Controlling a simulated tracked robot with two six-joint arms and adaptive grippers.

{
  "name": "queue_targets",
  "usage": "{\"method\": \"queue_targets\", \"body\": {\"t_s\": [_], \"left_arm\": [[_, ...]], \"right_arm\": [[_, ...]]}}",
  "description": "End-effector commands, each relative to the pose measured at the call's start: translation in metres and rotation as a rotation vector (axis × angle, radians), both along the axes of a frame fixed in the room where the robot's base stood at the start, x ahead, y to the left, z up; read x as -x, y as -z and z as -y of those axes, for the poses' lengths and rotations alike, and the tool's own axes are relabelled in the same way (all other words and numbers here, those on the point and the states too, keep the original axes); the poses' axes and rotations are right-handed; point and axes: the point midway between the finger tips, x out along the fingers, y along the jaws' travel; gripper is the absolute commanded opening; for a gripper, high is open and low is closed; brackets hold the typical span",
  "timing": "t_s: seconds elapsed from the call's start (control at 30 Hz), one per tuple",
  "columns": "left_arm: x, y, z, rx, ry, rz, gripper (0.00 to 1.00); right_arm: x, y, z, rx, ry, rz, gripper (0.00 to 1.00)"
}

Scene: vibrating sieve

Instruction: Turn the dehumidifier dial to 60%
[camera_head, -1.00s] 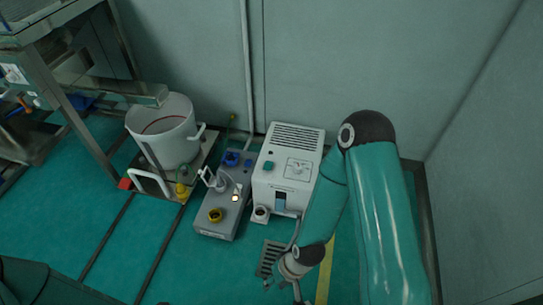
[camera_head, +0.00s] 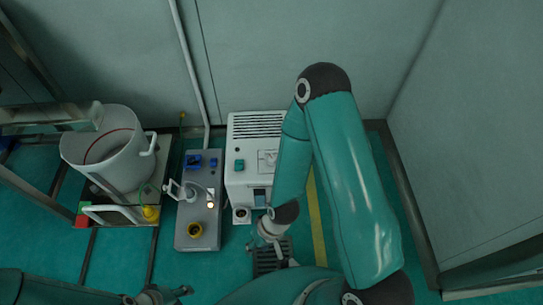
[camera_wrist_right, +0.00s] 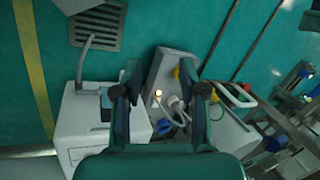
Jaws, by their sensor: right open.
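The dehumidifier, taken to be the white box with a slotted vent (camera_head: 257,125), stands against the back wall. In the right wrist view the white box (camera_wrist_right: 85,125) is at lower left. My right gripper (camera_wrist_right: 168,80) is open and empty, its fingers spread above the box's edge and the grey unit. My left gripper (camera_head: 158,296) is at the bottom edge, partly cut off.
A grey unit (camera_head: 207,225) with a yellow knob and blue parts stands left of the white box. A white bucket (camera_head: 105,155) is further left. A floor grate (camera_head: 268,258) lies in front of the box. Floor right of the yellow stripe is clear.

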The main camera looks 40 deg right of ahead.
Motion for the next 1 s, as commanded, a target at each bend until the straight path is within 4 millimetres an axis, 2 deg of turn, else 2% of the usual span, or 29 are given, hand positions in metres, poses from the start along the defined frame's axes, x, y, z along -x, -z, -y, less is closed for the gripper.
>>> {"method": "queue_targets", "body": {"t_s": [0.17, 0.27, 0.3, 0.37, 0.43, 0.57, 0.67, 0.73, 0.8, 0.9, 1.0], "left_arm": [[0.0, 0.0, 0.0, 0.0, -0.001, -0.001, 0.4], [0.0, 0.001, 0.0, 0.0, -0.001, -0.001, 0.4], [0.0, 0.002, 0.0, 0.0, -0.001, -0.001, 0.4], [0.0, 0.005, 0.0, 0.0, -0.001, 0.0, 0.4], [0.0, 0.012, 0.0, 0.0, 0.0, 0.0, 0.4], [0.0, 0.03, 0.0, 0.0, 0.0, 0.0, 0.4], [0.0, 0.048, 0.0, 0.0, -0.001, 0.0, 0.4], [0.0, 0.061, 0.0, 0.0, -0.001, 0.0, 0.4], [0.0, 0.074, 0.0, 0.0, 0.0, 0.0, 0.4], [0.0, 0.09, 0.0, 0.0, 0.0, 0.0, 0.4], [0.0, 0.103, 0.0, 0.0, 0.0, 0.0, 0.4]], "right_arm": [[0.0, 0.0, 0.0, 0.0, 0.0, -0.001, 0.42], [-0.001, 0.001, 0.0, 0.0, -0.002, 0.002, 0.57], [-0.005, 0.002, 0.001, 0.0, -0.007, 0.006, 0.62], [-0.013, 0.007, 0.002, -0.001, -0.024, 0.013, 0.62], [-0.029, 0.014, 0.011, 0.0, -0.057, 0.029, 0.62], [-0.08, 0.032, 0.025, 0.012, -0.17, 0.076, 0.62], [-0.132, 0.04, 0.046, 0.04, -0.296, 0.117, 0.62], [-0.17, 0.039, 0.069, 0.074, -0.392, 0.142, 0.62], [-0.204, 0.033, 0.097, 0.117, -0.488, 0.157, 0.62], [-0.243, 0.013, 0.14, 0.187, -0.605, 0.16, 0.62], [-0.267, -0.011, 0.18, 0.252, -0.692, 0.145, 0.62]]}}
